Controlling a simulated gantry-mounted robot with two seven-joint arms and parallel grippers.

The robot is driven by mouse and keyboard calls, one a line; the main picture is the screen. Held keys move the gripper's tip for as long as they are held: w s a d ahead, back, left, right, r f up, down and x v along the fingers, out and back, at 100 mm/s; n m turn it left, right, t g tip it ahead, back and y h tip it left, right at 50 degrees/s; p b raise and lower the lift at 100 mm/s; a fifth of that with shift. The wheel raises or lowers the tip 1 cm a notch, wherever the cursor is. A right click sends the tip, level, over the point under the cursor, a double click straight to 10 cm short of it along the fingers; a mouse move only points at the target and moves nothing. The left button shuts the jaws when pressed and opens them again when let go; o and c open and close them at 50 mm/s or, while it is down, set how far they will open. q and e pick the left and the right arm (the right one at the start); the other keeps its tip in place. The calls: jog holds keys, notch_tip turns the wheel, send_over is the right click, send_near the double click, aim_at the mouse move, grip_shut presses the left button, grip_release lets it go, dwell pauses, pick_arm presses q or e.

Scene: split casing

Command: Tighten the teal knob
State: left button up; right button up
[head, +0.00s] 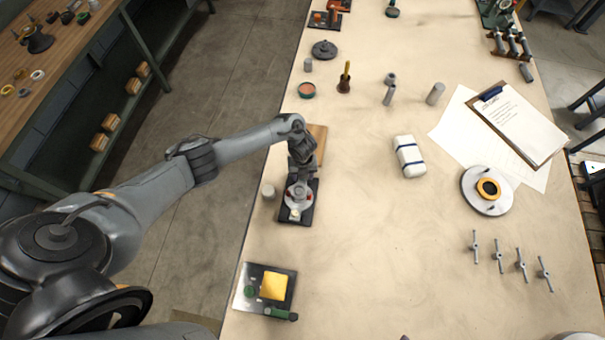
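My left gripper (299,188) points down over a round grey part (305,205) on a dark base plate (309,187) near the table's left edge. Small red spots show beside the fingers, and a small pale piece is at the front of the round part. The fingers are too small and too covered by the wrist to tell whether they are open or shut. I cannot make out a teal knob at this plate; the gripper hides part of it. My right gripper is not in view.
A tray (283,277) with a yellow block and green pieces lies in front. A white package (409,156), round flange (474,200) and several T-handles (498,256) lie right. The table's middle is clear.

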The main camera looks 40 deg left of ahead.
pick_arm(q)
notch_tip(320, 180, up, 11)
jog(key=p, duration=0.1)
jog(key=shift+p, duration=0.3)
dwell(0.4)
jog(key=shift+d, duration=0.1)
